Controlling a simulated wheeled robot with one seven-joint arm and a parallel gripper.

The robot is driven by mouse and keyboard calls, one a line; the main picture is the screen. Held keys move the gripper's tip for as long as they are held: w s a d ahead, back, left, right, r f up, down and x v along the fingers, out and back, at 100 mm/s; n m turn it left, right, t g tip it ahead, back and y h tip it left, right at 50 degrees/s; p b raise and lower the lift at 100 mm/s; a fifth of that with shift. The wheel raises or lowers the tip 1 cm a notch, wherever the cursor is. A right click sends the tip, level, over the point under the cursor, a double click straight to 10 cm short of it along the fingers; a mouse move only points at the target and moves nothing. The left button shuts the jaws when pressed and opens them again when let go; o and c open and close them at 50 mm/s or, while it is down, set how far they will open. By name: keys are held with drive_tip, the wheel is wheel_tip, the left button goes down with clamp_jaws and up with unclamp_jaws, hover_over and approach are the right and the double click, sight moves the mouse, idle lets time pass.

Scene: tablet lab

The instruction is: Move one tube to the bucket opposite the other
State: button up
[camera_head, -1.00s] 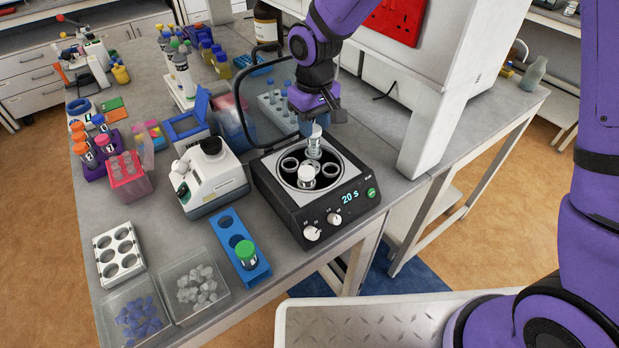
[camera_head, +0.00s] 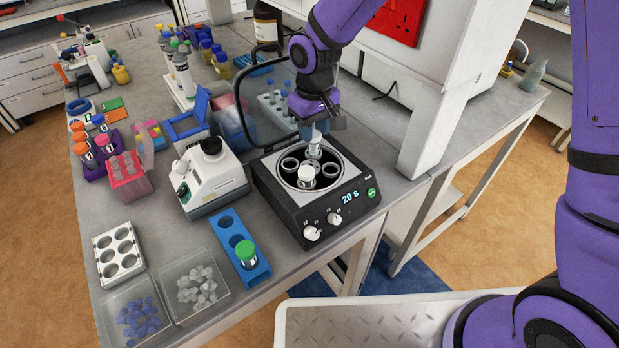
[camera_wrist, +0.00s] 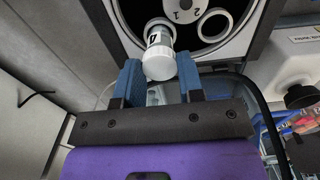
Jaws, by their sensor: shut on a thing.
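The centrifuge (camera_head: 276,209) is open, its rotor showing several round buckets. One white-capped tube (camera_head: 306,174) stands in the front bucket. My gripper (camera_head: 314,133) points down over the rotor's far side, shut on a second white-capped tube (camera_head: 314,151). That tube is at the far bucket, across the rotor from the front tube; I cannot tell whether it is fully seated. In the wrist view the held tube's white cap (camera_wrist: 159,65) is by the blue fingertips (camera_wrist: 160,80). The left bucket (camera_head: 290,164) and right bucket (camera_head: 331,169) look empty.
The raised lid frame (camera_head: 245,118) stands left of my gripper. A white cabinet (camera_head: 430,110) is close on the right.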

drive_tip(key=shift+f, duration=1)
drive_tip(key=o, duration=0.8)
drive_tip(key=shift+o, duration=0.2)
wheel_tip(320, 180, up, 11)
drive_tip(key=shift+f, duration=0.1)
